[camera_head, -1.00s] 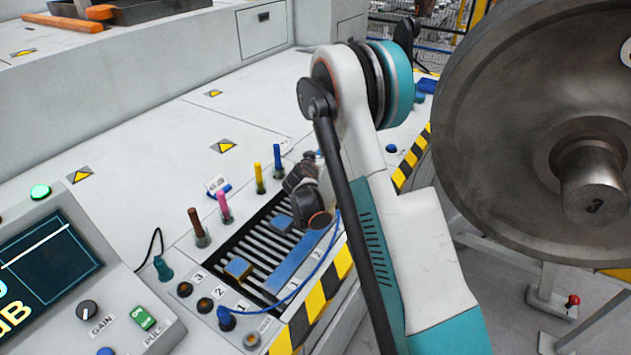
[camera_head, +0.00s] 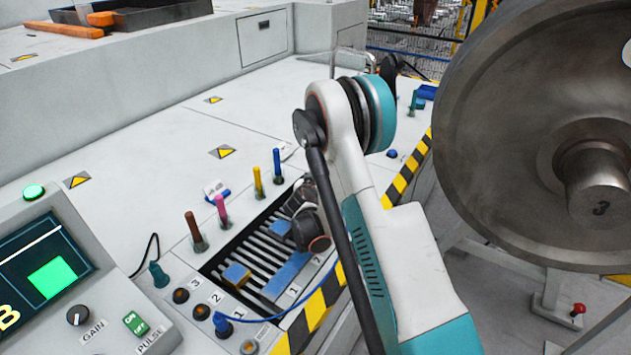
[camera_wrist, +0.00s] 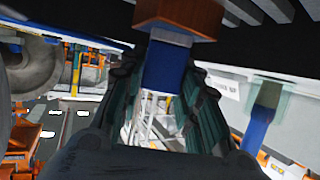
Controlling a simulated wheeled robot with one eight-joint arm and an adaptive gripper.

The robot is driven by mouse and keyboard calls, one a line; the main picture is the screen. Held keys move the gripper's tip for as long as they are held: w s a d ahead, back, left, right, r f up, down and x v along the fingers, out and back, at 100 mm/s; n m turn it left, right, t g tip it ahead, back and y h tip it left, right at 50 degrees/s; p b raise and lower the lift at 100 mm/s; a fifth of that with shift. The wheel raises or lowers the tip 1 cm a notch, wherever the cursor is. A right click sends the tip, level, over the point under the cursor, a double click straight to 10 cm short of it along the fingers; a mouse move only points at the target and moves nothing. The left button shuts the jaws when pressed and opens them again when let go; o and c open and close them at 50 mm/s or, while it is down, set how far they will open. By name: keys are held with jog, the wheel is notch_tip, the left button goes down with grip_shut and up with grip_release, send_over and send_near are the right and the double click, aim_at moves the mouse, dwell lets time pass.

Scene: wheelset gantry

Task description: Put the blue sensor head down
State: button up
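My gripper (camera_head: 308,236) is low at the right part of the black slatted bay (camera_head: 252,251) in the bench top. In the wrist view its dark green ribbed fingers stand on both sides of the blue sensor head (camera_wrist: 165,66) and appear closed on it. A brown block (camera_wrist: 180,16) sits against the head's end, close to the dark slats. I cannot tell whether it touches them. In the head view my gripper and arm hide the held head. A blue cable (camera_head: 262,319) runs from the console toward my gripper.
The console screen (camera_head: 45,265) is at left. A large wheel (camera_head: 520,130) stands close at right.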

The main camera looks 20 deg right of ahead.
jog(key=shift+o, duration=1.1)
jog(key=shift+s+a+r, duration=0.15)
jog(key=shift+s+r, duration=0.05)
jog(key=shift+r, duration=0.05)
jog(key=s+a+r+n+g+y, duration=0.1)
jog(key=s+a+r, duration=0.3)
jog(key=s+r, duration=0.6)
jog(key=s+a+r+n+g+y, duration=0.15)
jog(key=s+a+r, duration=0.25)
jog(key=s+r, duration=0.6)
jog(key=s+a+r+n+g+y, duration=0.1)
jog(key=s+a, duration=0.3)
jog(key=s, duration=0.7)
jog(key=s+a+r+n+y, duration=0.2)
jog(key=s+a+n+y, duration=0.1)
jog(key=s, duration=0.8)
jog(key=shift+s+a+g+y, duration=0.2)
jog(key=shift+a+g+y, duration=0.15)
jog(key=shift+a+y, duration=0.1)
